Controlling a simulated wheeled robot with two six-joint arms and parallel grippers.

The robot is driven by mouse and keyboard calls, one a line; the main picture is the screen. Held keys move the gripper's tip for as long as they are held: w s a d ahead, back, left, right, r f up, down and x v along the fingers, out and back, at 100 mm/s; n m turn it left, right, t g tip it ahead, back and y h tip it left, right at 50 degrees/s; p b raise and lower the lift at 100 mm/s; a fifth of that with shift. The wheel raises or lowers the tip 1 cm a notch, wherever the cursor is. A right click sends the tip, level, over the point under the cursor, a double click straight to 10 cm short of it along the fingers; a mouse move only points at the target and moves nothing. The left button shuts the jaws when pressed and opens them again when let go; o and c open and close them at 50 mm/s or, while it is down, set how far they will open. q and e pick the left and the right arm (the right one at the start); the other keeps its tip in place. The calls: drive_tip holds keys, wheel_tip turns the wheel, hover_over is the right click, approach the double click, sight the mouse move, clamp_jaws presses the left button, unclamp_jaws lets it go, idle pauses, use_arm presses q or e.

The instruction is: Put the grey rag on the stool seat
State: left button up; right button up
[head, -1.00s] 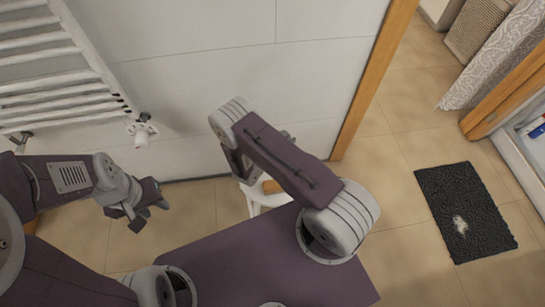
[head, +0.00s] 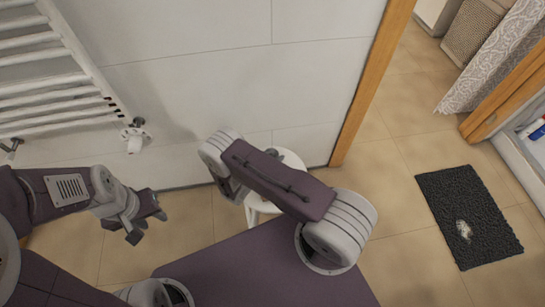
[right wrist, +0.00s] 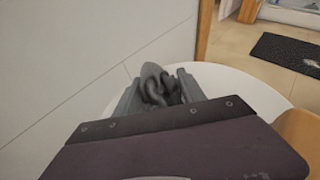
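The stool (head: 291,161) has a round white seat and stands by the wall in the head view, partly covered by my right arm. In the right wrist view its seat (right wrist: 235,88) lies behind and below the right gripper (right wrist: 158,92). That gripper holds the bunched grey rag (right wrist: 155,84) between its fingers, over the seat. I cannot tell whether the rag touches the seat. The right fingers and rag are hidden behind my arm in the head view. My left gripper (head: 150,222) is empty at the left, with its fingers apart, away from the stool.
A white towel radiator (head: 60,85) hangs on the wall at left. A wooden door frame (head: 370,85) stands right of the stool. A dark mat (head: 468,215) lies on the floor at right. The tiled floor between is clear.

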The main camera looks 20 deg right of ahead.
drive_tip(key=o, duration=0.4)
